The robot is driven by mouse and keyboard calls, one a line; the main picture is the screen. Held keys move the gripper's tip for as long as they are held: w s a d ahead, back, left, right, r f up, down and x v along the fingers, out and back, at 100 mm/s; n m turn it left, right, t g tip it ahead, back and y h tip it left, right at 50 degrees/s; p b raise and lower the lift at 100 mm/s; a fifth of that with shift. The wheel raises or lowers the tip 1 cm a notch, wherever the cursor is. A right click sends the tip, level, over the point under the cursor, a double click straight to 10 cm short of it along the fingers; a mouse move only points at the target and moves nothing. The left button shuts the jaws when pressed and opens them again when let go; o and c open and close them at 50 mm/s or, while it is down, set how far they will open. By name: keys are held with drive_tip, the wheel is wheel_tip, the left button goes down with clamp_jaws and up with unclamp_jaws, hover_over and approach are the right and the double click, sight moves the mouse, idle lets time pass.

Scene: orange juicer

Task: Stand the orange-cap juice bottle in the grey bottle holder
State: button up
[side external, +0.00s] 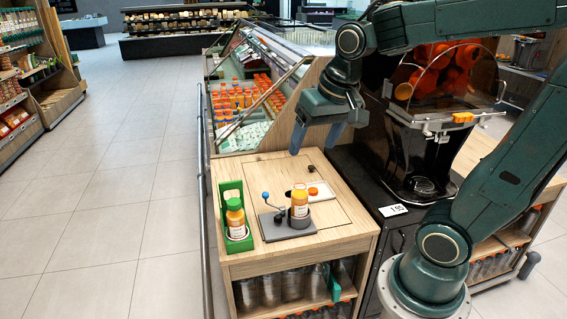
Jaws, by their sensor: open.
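The orange-cap juice bottle (299,198) stands upright on the wooden counter, its lower end inside the dark cup of the grey bottle holder (275,232). The holder is a flat grey base with a blue-knobbed lever (266,196) on its left. My gripper (316,147) is open and empty, pointing down. It is above and behind the bottle in this view, clear of it. The bottle's bottom is hidden by the cup, so I cannot tell whether it is fully seated.
A green carrier (238,243) with another juice bottle (235,217) stands at the counter's left. A small orange item (313,191) and a dark knob (311,169) are behind the holder. The juicer (432,120) stands to the right. The counter's front right is clear.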

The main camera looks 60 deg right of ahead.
drive_tip(key=s+a+n+t, duration=0.1)
drive_tip(key=s+a+n, duration=0.3)
drive_tip(key=s, duration=0.5)
drive_tip(key=shift+a+n+t+y, duration=0.3)
drive_tip(key=shift+a+n+t, duration=0.1)
drive_tip(key=shift+n, duration=0.5)
drive_tip(key=shift+w, duration=0.1)
